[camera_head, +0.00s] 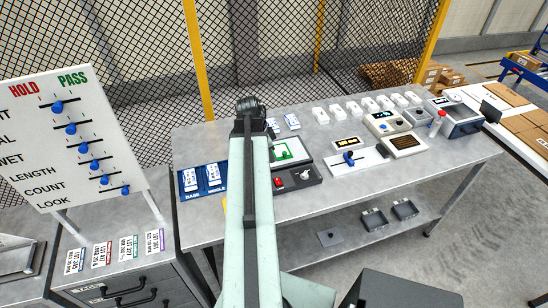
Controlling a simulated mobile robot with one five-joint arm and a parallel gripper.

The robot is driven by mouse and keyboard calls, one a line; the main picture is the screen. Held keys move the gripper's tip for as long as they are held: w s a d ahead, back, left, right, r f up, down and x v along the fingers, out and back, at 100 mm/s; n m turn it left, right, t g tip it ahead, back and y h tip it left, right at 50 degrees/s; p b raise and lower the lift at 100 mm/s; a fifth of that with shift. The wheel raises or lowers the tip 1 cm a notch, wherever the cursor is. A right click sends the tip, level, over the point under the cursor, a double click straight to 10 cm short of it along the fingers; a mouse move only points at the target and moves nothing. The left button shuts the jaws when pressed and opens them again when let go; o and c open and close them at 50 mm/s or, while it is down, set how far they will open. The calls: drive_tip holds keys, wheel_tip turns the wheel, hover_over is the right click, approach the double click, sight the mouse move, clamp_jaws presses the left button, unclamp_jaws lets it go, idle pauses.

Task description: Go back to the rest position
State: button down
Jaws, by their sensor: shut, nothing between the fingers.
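My pale green arm rises from the bottom middle of the head view and reaches over the grey workbench (350,205). Its far end carries a dark joint near the bench's back edge. No gripper fingers can be made out there, so my gripper is not visible. My arm hides part of the bench and the left side of a panel with a green-framed square (290,151).
Left stands a HOLD/PASS board (75,140) with several blue sliders, above a drawer cabinet (130,268) with labelled cards. Blue trays (203,180), a switch box (296,178), a lever panel (342,162) and several white blocks (352,108) cover the bench. Mesh fence stands behind.

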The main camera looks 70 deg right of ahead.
drive_tip(key=v, duration=0.1)
drive_tip(key=p+v, duration=0.1)
drive_tip(key=shift+w+d+r, duration=0.1)
drive_tip(key=shift+w+r, duration=0.2)
drive_tip(key=shift+r, duration=0.05)
drive_tip(key=w+a+f+n+t+b, duration=0.1)
drive_tip(key=w+a+f+n+b, duration=0.2)
drive_tip(key=w+a+n, duration=0.55)
drive_tip(key=w+a+f+n+t+b, duration=0.1)
drive_tip(key=w+a+f+n+b, duration=0.25)
drive_tip(key=w+a, duration=1.05)
drive_tip(key=w+a+f+n+b, duration=0.1)
drive_tip(key=a+n, duration=0.4)
drive_tip(key=a, duration=0.6)
drive_tip(key=w+a+f+n+y+b, duration=0.1)
drive_tip(key=w+a+f+n+b, duration=0.1)
drive_tip(key=w+a+n, duration=0.4)
drive_tip(key=w+a+f+n+y+b, duration=0.1)
drive_tip(key=w+a+f+n+b, duration=0.1)
drive_tip(key=a, duration=1.4)
drive_tip(key=w+f+n, duration=0.1)
drive_tip(key=w+n, duration=0.1)
drive_tip(key=n, duration=0.1)
drive_tip(key=shift+a+f+t, duration=0.2)
drive_tip(key=shift+a+t, duration=0.1)
